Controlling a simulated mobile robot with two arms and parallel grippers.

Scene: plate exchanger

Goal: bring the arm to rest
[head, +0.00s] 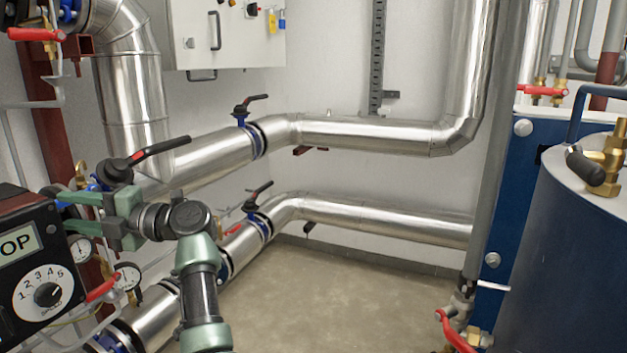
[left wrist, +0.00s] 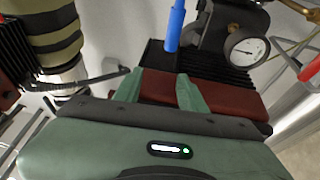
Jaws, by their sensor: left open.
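My left gripper (head: 78,214) is at the left of the head view, on my green and black arm that rises from the bottom. Its green fingers point left, towards the pipework just above the black controller box (head: 35,270). In the left wrist view my left gripper (left wrist: 160,92) has its two fingers apart with nothing between them. Behind them are a dark red bar (left wrist: 215,96) and black ribbed parts. Whether the fingers touch anything there cannot be told. My right gripper is not in view.
Silver pipes (head: 370,133) with black-handled valves (head: 160,150) run along the wall. Pressure gauges (head: 128,277) sit close below the gripper; another gauge (left wrist: 247,46) shows in the wrist view. A blue tank (head: 570,265) stands right. The floor (head: 330,300) between is clear.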

